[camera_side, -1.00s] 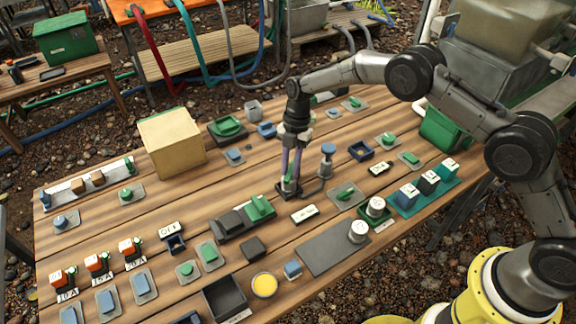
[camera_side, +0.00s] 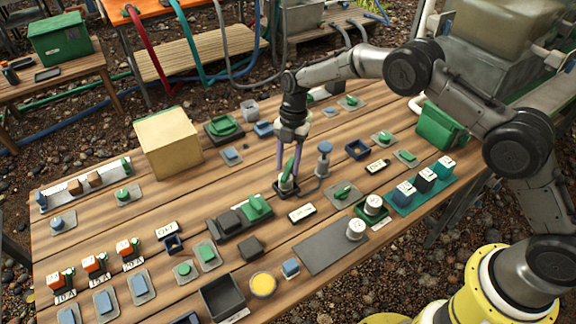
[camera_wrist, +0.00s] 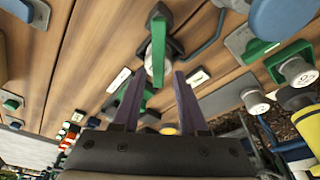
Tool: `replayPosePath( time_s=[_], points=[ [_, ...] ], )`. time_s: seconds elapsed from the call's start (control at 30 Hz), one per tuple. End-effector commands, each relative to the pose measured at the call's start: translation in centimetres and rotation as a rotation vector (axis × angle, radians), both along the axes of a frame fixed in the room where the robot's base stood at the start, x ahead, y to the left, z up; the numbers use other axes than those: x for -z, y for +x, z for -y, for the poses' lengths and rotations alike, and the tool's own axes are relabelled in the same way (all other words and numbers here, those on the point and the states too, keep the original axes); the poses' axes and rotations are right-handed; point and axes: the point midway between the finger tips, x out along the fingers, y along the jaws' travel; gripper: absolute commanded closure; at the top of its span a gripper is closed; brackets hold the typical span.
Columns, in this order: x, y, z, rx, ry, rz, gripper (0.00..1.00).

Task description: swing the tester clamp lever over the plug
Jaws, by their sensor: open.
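The tester (camera_side: 281,190) is a small dark base near the middle of the bench. A white plug (camera_side: 286,184) stands in it. The green clamp lever (camera_side: 290,165) rises steeply beside the plug in the side view. In the wrist view the green lever (camera_wrist: 158,50) stands over the round white plug (camera_wrist: 150,64), covering part of it. My gripper (camera_side: 288,170) points down at the tester with its purple fingers apart, one on each side of the lever in the side view. In the wrist view my gripper (camera_wrist: 158,85) is open and empty; contact with the lever cannot be told.
A grey post with a blue-grey top (camera_side: 324,155) stands close to the right of the tester. A dark block with a green switch (camera_side: 240,217) and a white label (camera_side: 301,213) lie in front. A cardboard-coloured box (camera_side: 168,142) stands behind left.

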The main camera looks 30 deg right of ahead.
Motion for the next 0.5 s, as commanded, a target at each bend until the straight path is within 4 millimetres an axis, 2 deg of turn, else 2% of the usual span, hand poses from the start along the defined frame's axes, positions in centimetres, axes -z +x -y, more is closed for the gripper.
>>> replayPosePath(
  time_s=[0.5],
  points=[
    [-4.8, 0.0, 0.0, 0.000, 0.000, 0.002, 0.57]
  ],
)
